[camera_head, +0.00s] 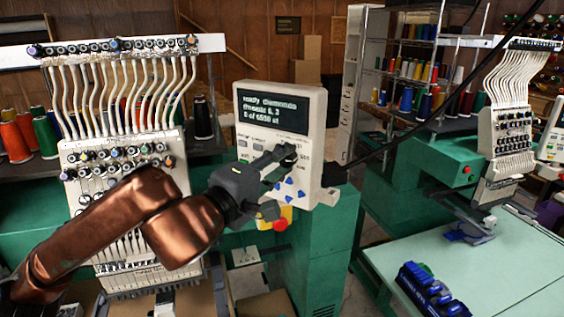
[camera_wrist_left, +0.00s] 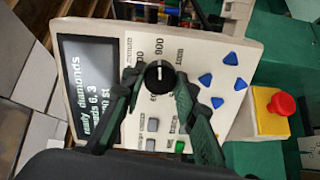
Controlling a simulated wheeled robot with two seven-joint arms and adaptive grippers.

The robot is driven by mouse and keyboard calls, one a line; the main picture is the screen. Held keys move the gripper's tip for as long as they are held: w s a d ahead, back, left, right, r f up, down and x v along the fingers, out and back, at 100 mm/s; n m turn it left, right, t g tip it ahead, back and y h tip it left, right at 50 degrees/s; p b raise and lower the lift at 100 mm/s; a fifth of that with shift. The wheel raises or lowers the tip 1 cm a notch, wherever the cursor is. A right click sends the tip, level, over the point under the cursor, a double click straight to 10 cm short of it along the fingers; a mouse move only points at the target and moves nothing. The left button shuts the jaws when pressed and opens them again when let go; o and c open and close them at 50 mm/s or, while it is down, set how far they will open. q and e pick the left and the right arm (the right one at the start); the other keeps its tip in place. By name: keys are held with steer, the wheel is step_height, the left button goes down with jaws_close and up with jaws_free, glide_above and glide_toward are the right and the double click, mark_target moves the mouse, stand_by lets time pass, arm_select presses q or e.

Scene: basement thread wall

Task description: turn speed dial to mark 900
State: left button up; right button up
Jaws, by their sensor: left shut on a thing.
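The black speed dial (camera_wrist_left: 159,75) is on the white control panel (camera_wrist_left: 100,40), with a pale line on its face and printed numbers around it. One number reads 900, but I cannot tell exactly which mark the line meets. My left gripper (camera_wrist_left: 158,82) has its two green-grey fingers on either side of the dial, shut on it. In the head view the left gripper (camera_head: 279,163) reaches the panel (camera_head: 318,150) from the left and partly hides the dial. The screen (camera_head: 272,110) shows text about diamonds. My right gripper is not in view.
A red button on a yellow box (camera_head: 279,222) is just below the panel; it also shows in the wrist view (camera_wrist_left: 281,104). Blue arrow buttons (camera_wrist_left: 231,58) are close to the dial. Embroidery heads stand left and right.

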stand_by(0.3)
arm_select(q)
steer(key=o, duration=1.2)
steer(key=shift+c, duration=0.2)
steer(key=v, duration=1.2)
